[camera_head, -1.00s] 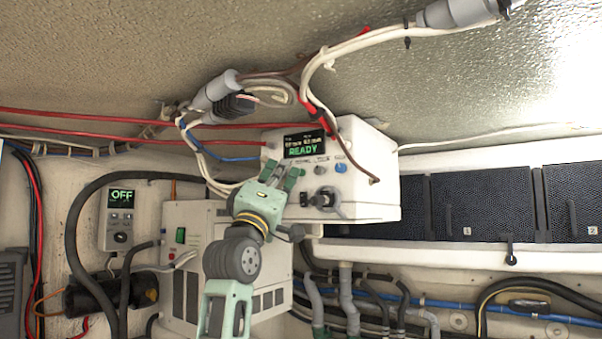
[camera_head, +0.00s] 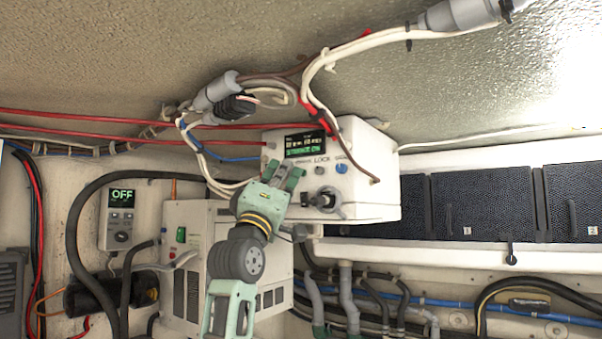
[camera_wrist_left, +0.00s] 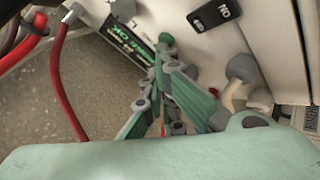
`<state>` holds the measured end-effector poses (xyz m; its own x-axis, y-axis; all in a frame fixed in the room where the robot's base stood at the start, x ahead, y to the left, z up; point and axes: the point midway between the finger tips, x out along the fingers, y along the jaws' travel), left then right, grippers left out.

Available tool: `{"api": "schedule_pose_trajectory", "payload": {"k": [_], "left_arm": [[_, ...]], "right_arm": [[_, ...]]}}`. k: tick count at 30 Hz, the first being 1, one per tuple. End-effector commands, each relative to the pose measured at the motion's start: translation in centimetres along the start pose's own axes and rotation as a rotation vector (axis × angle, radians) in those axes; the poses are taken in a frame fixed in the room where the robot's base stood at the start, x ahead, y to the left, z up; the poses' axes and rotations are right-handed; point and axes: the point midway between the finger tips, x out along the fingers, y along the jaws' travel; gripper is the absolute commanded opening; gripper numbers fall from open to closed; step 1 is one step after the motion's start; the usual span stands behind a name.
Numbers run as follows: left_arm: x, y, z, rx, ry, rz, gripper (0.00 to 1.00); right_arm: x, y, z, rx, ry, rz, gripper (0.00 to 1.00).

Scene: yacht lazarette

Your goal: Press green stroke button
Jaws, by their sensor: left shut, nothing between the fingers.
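A white control box (camera_head: 360,190) hangs under the ceiling. Its dark screen (camera_head: 304,144) shows yellow and green text; the green line looks like "STROKE ON", though it is blurred. Below the screen are a grey button (camera_head: 319,171) and a blue button (camera_head: 341,168). I see no green button; my left gripper (camera_head: 287,170) covers the left end of this row. The gripper is shut and empty, with its tips at the panel just below the screen's left part. Whether they touch cannot be told. In the left wrist view the fingertips (camera_wrist_left: 164,48) are beside the screen (camera_wrist_left: 128,40).
A black rotary knob (camera_head: 323,199) sticks out low on the box, right of my gripper. Cables and red lines (camera_head: 100,137) run above and left. A white unit (camera_head: 190,270) stands behind my arm. A small "OFF" display (camera_head: 121,198) is at left.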

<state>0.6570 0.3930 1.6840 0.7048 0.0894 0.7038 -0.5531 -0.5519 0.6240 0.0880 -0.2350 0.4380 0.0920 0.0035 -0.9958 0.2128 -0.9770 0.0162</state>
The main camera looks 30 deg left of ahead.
Motion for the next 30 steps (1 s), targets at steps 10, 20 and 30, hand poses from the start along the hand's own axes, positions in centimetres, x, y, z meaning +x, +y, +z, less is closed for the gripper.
{"api": "schedule_pose_trajectory", "payload": {"k": [10,20,30], "left_arm": [[-0.6,0.2,-0.2,0.000,-0.001,0.000,0.00],[-1.1,0.8,-0.7,0.000,-0.001,-0.001,0.00],[-2.3,1.4,-1.4,0.000,0.001,0.001,0.00]], "right_arm": [[0.5,0.0,0.1,0.000,0.000,0.000,0.00],[0.8,0.0,0.1,0.000,0.000,0.000,0.00],[1.7,0.0,0.1,0.000,0.000,0.000,0.00]]}}
